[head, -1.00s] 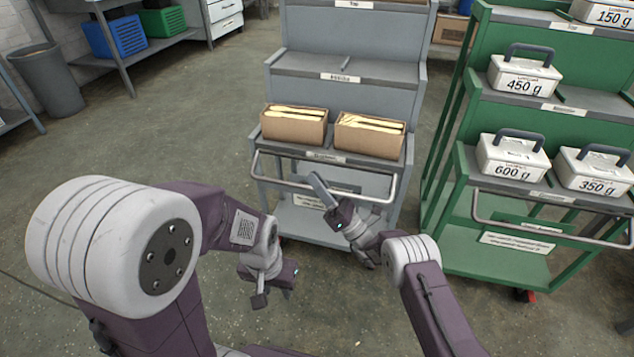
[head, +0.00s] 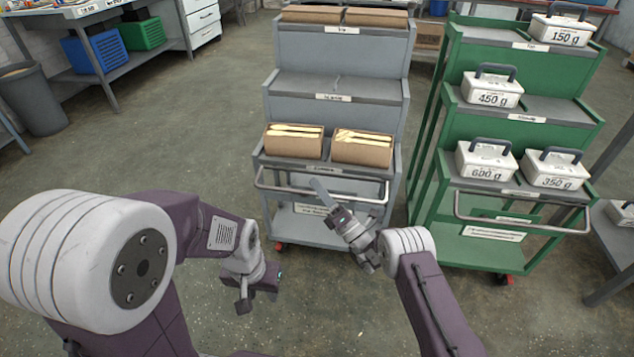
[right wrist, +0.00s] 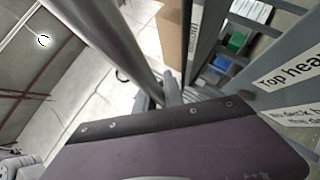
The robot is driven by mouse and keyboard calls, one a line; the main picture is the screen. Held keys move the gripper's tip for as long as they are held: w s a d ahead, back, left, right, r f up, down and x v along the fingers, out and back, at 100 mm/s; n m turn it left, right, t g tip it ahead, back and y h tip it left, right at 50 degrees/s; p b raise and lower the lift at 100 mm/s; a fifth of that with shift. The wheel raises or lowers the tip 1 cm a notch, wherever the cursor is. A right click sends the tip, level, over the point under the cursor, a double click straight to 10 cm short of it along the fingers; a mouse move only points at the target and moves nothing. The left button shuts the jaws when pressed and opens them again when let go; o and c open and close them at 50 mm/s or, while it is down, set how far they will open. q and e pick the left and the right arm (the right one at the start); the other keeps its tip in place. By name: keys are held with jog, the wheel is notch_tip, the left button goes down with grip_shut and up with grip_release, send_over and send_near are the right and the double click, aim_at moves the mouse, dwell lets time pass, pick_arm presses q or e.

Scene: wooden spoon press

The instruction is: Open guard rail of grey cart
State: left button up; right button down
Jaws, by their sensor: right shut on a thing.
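The grey cart (head: 338,137) stands in the middle of the head view. Its guard rail (head: 285,189) is a curved light metal bar across the front, below the shelf with the two cardboard boxes. My right gripper (head: 322,190) is at the middle of this rail and shut on it; the fingertips partly cover the bar. In the right wrist view, the rail (right wrist: 100,40) runs close past as a thick grey tube. My left gripper (head: 257,297) hangs low over the floor, left of the cart and away from it; its finger gap is unclear.
Two cardboard boxes (head: 294,143) with wooden pieces sit on the grey cart's lower shelf. A green cart (head: 522,137) with labelled weights stands close on the right. Blue (head: 94,54) and green crates are at the back left. Floor on the left is open.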

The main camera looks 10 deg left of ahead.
jog(key=shift+f, duration=0.1)
jog(key=c, duration=1.5)
grip_release()
jog(key=shift+o, duration=0.2)
jog(key=shift+d, duration=0.1)
